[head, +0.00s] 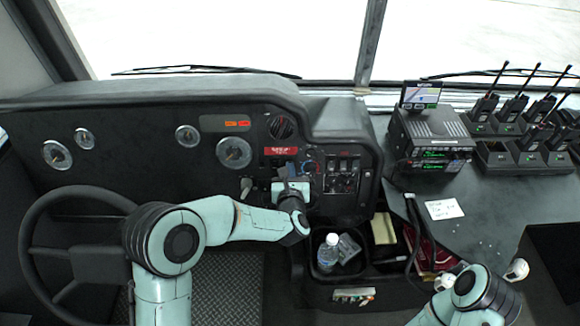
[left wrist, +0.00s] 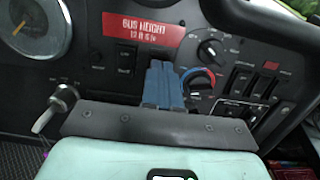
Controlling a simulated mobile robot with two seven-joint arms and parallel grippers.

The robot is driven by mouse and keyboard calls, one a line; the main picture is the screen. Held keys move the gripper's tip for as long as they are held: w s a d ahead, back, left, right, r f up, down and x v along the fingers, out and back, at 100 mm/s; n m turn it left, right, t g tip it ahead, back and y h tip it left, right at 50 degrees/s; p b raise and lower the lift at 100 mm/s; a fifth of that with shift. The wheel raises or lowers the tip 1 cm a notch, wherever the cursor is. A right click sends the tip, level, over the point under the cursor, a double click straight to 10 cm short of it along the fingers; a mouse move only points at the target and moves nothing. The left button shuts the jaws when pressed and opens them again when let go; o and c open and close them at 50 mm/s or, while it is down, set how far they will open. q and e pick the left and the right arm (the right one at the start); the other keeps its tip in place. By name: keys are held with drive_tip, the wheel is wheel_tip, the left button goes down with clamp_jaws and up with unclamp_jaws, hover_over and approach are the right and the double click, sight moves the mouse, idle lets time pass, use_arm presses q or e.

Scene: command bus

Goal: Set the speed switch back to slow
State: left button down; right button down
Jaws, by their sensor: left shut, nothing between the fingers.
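The dashboard's switch panel is in both views, but I cannot read which control is the speed switch. In the left wrist view a black rotary knob (left wrist: 210,48) sits above a red-and-blue ringed knob (left wrist: 197,82). Rocker switches (left wrist: 264,85) are to the right, and dark switches (left wrist: 125,57) are on the left under the red "BUS HEIGHT" label (left wrist: 143,28). My left gripper (left wrist: 163,72), with blue fingers, is shut and empty in front of the panel, just below the label. It hides the panel behind it; I cannot tell whether it touches. My right gripper is out of view.
A silver lever (left wrist: 55,108) sticks out left of my left gripper. The steering wheel (head: 42,213) is at left. A bottle (head: 328,252) stands in a bin below the panel. A radio unit (head: 430,137) and handheld radios (head: 512,107) occupy the right counter.

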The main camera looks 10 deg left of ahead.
use_arm(q)
drive_tip(key=shift+w+a+f, duration=0.1)
drive_tip(key=shift+w+f, duration=0.05)
drive_tip(key=shift+w, duration=0.45)
drive_tip(key=shift+w, duration=0.1)
